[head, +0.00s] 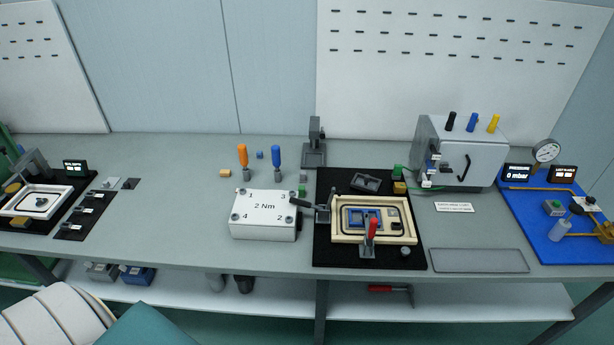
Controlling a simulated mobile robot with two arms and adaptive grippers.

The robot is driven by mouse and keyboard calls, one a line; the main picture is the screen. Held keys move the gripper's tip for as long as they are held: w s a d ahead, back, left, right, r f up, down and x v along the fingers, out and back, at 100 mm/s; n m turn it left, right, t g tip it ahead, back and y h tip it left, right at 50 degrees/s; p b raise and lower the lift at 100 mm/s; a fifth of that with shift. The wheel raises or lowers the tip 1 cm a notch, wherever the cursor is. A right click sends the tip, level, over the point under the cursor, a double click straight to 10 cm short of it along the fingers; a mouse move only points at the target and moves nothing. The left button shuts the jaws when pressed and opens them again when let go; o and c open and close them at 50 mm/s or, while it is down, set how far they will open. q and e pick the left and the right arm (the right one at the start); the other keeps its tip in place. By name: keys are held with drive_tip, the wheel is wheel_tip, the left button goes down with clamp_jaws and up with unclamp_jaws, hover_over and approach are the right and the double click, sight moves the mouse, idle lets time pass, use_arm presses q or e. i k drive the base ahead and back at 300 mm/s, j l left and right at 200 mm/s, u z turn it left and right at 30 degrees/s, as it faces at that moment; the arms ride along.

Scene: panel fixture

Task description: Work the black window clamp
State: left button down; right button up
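The black-handled clamp (324,211) stands at the left edge of the cream frame fixture (345,237). Its black handle (300,202) points left, away from the frame, and reaches over the edge of the white "2 Nm" block. A second clamp with a red handle (372,229) stands at the front of the frame, its handle upright. A blue rectangular frame (351,219) lies inside the cream fixture. Whether the black clamp's tip presses on anything is too small to tell. Neither of my grippers is in view.
The white "2 Nm" block (264,226) sits left of the black mat (327,259). Orange (243,154) and blue (276,155) drivers stand behind it. A grey box (460,158) and a blue panel (537,230) are right.

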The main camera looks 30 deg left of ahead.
sight(294, 201)
drive_tip(key=k+j+u, duration=0.1)
drive_tip(key=u, duration=0.8)
